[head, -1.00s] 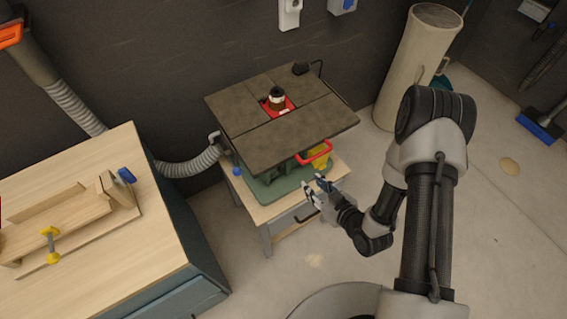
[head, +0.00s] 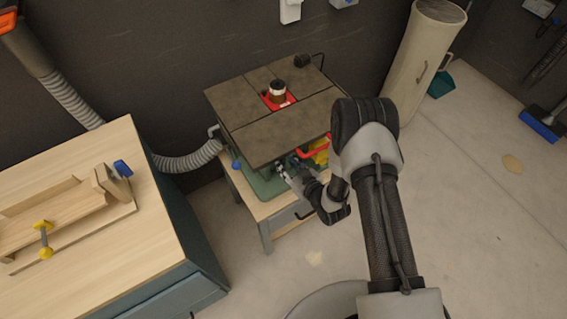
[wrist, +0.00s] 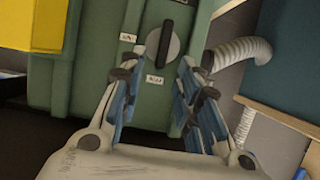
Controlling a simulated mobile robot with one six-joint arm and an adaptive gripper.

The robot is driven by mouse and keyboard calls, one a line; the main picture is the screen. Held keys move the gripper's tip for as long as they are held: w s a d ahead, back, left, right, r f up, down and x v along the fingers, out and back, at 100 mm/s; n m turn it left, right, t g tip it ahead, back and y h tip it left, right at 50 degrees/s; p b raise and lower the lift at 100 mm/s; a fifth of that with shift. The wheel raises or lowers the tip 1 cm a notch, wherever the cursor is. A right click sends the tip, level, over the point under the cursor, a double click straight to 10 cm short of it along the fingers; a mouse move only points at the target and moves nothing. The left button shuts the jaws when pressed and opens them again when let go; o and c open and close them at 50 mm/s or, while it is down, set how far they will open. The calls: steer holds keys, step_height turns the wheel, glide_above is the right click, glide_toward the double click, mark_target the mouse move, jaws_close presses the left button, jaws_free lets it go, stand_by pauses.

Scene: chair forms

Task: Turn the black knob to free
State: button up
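The black knob (wrist: 167,42) is a dark bar on a round grey dial, on the green machine body (wrist: 105,95) in the wrist view. Its bar stands close to upright in that picture. Two small white labels lie beside the dial, one at its left (wrist: 128,37) and one below it (wrist: 155,79); I cannot read them surely. My gripper (wrist: 168,65) is open, with its blue-lined fingers apart and pointing at the dial; nothing is held. In the head view, my gripper (head: 287,168) is by the machine's front, under the tabletop edge, where the knob cannot be made out.
The dark machine tabletop (head: 285,133) overhangs my gripper. A red handle (head: 314,149) and a yellow part (head: 320,157) sit close to its right. A grey hose (head: 188,162) runs at the left, near a wooden workbench (head: 115,235).

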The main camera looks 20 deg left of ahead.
steer(key=shift+x, duration=1.4)
steer(key=shift+c, duration=0.2)
jaws_close()
